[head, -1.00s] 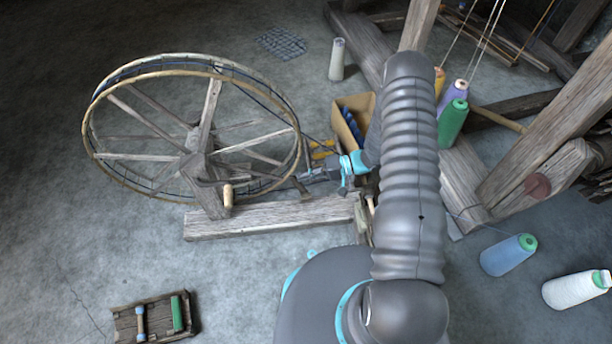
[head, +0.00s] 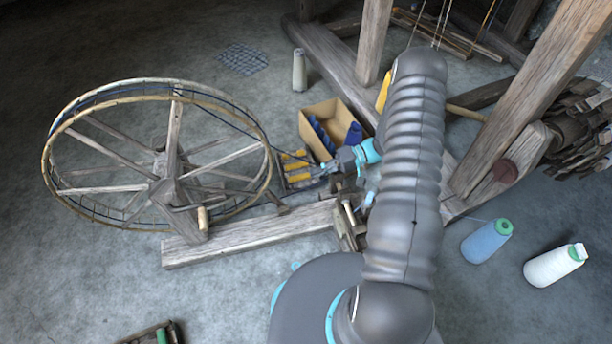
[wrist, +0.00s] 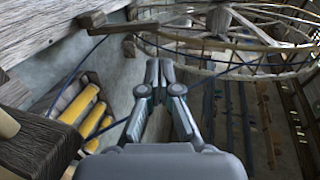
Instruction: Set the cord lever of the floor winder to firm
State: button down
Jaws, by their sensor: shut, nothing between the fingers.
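The floor winder has a large spoked wheel (head: 165,155) on a wooden base beam (head: 250,231), with a crank handle (head: 203,218) at its hub. A small dark fitting (head: 279,203) stands on the beam near the wheel's right rim. A pale peg-like handle (head: 349,212) shows at the beam's right end, partly beside my arm. I cannot tell which of these is the cord lever, nor its setting. My gripper (head: 328,168) is shut and empty above the beam's far side, right of the wheel. In the wrist view its fingertips (wrist: 160,68) are together, below the wheel (wrist: 230,50).
A tray of yellow bobbins (head: 296,166) and a cardboard box (head: 322,113) lie close behind my gripper. In the wrist view, yellow bobbins (wrist: 80,105) are left of the fingers. Loom timbers (head: 540,95) stand to the right. Blue (head: 486,241) and white (head: 556,265) cones lie on the floor.

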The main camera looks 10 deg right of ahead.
jog(key=h+p, duration=0.1)
send_near(271, 192)
jog(key=x, duration=0.7)
jog(key=shift+f, duration=0.4)
jog(key=shift+w+a+f+b, duration=0.15)
jog(key=shift+a+b, duration=0.2)
jog(key=shift+b, duration=0.25)
jog(key=shift+a, duration=0.25)
